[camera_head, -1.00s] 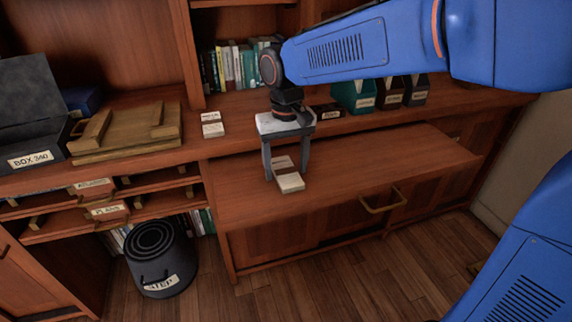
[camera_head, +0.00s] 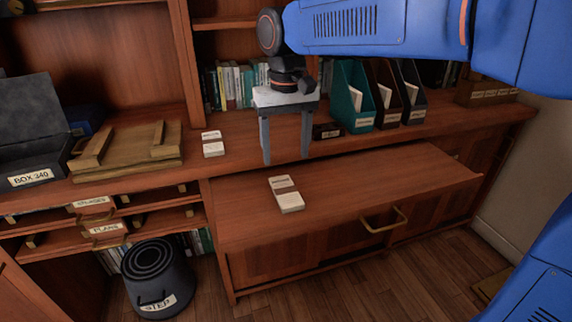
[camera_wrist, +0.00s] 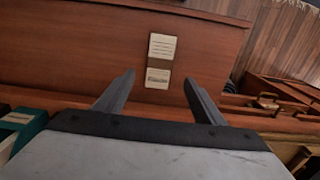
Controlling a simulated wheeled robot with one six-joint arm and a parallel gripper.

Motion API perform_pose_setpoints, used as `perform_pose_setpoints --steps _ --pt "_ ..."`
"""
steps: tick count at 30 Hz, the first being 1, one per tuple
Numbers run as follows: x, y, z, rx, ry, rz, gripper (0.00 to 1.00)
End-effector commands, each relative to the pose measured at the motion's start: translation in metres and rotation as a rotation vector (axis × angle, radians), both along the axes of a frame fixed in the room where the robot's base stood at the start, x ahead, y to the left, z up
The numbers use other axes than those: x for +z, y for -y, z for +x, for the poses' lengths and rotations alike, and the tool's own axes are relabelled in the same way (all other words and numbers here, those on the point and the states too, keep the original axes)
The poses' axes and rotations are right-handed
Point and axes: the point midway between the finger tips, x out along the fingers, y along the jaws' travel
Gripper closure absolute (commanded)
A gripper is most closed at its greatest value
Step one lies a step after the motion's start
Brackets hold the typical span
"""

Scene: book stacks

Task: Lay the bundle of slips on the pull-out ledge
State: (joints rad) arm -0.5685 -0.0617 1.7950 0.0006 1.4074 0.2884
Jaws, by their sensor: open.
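The bundle of slips (camera_head: 286,194) is a small white stack with a brown band. It lies flat on the pull-out ledge (camera_head: 400,178), the wooden board that juts out below the counter. My gripper (camera_head: 286,160) is above and behind the bundle, fingers pointing down, open and empty. In the wrist view, the bundle (camera_wrist: 159,60) lies beyond the two spread fingertips (camera_wrist: 158,78), apart from them, with bare ledge wood (camera_wrist: 90,50) around it.
A second small white stack (camera_head: 212,145) sits on the counter at left, beside wooden boards (camera_head: 125,152) and a box (camera_head: 35,150). Teal and dark file holders (camera_head: 352,98) stand behind. A step stool (camera_head: 157,280) is on the floor.

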Motion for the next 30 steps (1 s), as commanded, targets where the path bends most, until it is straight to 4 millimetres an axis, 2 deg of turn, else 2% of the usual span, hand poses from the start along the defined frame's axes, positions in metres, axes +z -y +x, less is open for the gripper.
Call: perform_pose_setpoints --steps 6,11,14,17,20,24,30 --pt "0.014 0.000 0.000 0.000 0.000 0.000 0.37" --pt "0.015 0.000 0.000 0.000 0.000 0.000 0.37" --pt "0.015 0.007 -0.002 -0.006 0.005 0.004 0.37" --pt "0.014 0.028 -0.009 -0.020 0.023 0.014 0.37" --pt "0.010 0.060 -0.021 -0.047 0.055 0.029 0.37" --pt "-0.001 0.110 -0.045 -0.085 0.109 0.051 0.37" --pt "-0.025 0.170 -0.086 -0.141 0.191 0.071 0.37"
